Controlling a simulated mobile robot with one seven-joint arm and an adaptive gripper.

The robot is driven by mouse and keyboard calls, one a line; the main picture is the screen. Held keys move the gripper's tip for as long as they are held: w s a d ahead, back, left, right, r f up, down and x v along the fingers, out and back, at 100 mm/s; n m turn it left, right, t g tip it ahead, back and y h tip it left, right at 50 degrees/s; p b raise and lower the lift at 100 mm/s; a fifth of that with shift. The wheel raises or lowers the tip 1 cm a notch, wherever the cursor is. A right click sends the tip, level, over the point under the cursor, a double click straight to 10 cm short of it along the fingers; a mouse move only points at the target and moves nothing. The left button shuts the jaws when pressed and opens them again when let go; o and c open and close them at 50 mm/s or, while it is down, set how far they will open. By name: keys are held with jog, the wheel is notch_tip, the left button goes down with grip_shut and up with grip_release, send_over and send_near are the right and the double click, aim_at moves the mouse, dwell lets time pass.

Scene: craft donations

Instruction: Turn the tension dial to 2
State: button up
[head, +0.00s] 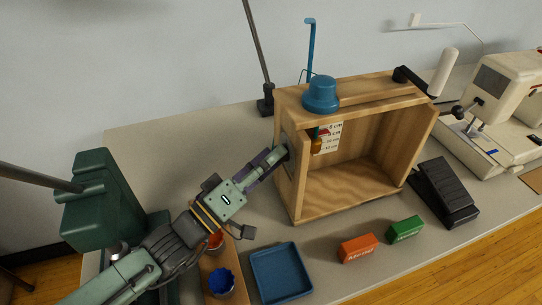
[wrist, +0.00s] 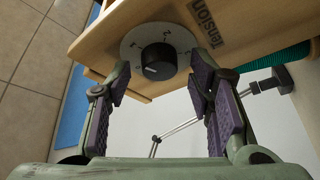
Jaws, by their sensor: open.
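The tension dial (wrist: 159,61) is a black round knob with a pale pointer mark, on a grey numbered disc (wrist: 135,44) marked "Tension". It sits on the side of a wooden box (head: 297,193). In the head view my gripper (head: 278,158) is at the box's left side, and the dial is mostly hidden there.
A blue spool-like knob (head: 320,94) sits on the box top. A blue tray (head: 281,274), an orange box (head: 358,248), a green box (head: 405,229) and a black pedal (head: 443,192) lie in front. A sewing machine (head: 505,100) stands right.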

grip_shut()
jog(key=m+h+b, duration=0.1)
jog(key=m+b, duration=0.2)
jog(key=b, duration=0.2)
jog(key=shift+f+m+h, duration=0.1)
jog(key=shift+m+h, duration=0.3)
dwell(0.4)
grip_release()
dwell(0.4)
